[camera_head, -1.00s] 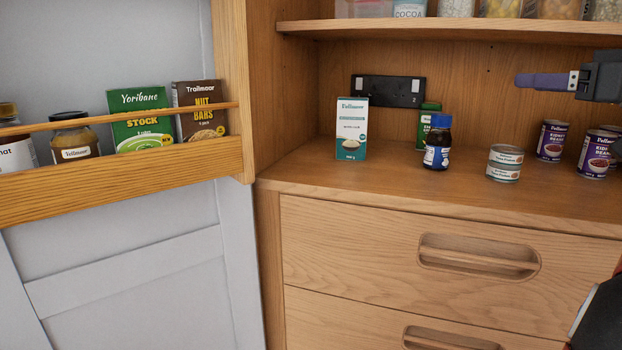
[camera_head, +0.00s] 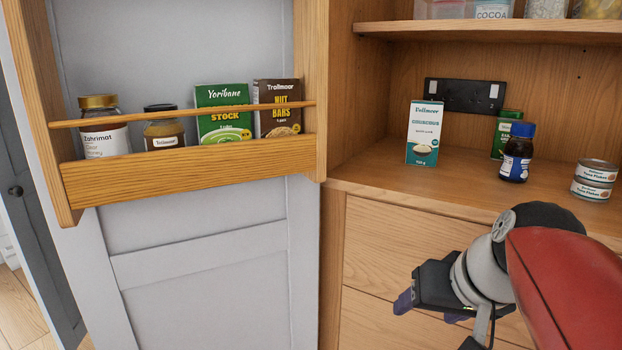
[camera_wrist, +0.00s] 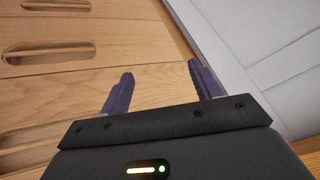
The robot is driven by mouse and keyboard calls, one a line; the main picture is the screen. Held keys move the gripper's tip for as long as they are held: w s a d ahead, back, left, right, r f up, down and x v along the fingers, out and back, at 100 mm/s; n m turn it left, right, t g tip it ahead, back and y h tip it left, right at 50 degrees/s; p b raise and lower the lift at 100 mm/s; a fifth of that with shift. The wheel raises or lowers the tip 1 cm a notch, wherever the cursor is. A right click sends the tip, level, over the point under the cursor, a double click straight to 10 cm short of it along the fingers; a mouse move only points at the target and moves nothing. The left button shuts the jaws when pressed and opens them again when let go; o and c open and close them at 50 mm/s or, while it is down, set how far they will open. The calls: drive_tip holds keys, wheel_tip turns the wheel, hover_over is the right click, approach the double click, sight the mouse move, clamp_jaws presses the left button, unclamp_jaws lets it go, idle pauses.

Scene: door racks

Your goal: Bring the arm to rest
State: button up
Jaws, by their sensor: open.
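My gripper (camera_head: 428,309) is at the lower right of the head view, in front of the wooden drawers and below the cabinet worktop. Its purple fingers point down and to the left. In the wrist view my gripper (camera_wrist: 160,92) shows two purple fingers spread apart with nothing between them. Beyond them are the drawer fronts (camera_wrist: 125,45) and the pale door panel (camera_wrist: 255,50). My red arm link covers part of the drawers in the head view.
The open door's rack (camera_head: 190,170) holds two jars, a stock box (camera_head: 222,112) and a nut bars box (camera_head: 277,105). On the worktop (camera_head: 385,178) stand a white carton (camera_head: 424,133), a dark blue-lidded jar (camera_head: 516,153), a green container (camera_head: 505,130) and stacked tins (camera_head: 594,180).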

drive_tip(key=s+a+f+h+b, duration=0.1)
drive_tip(key=s+f+b, duration=0.2)
drive_tip(key=f, duration=0.5)
drive_tip(key=s+f+n+h+b, duration=0.1)
drive_tip(key=s+f+b, duration=0.1)
drive_tip(key=s+f, duration=0.3)
wheel_tip(320, 180, down, 3)
drive_tip(key=shift+a+g+b, duration=0.3)
drive_tip(key=shift+a+b, duration=0.1)
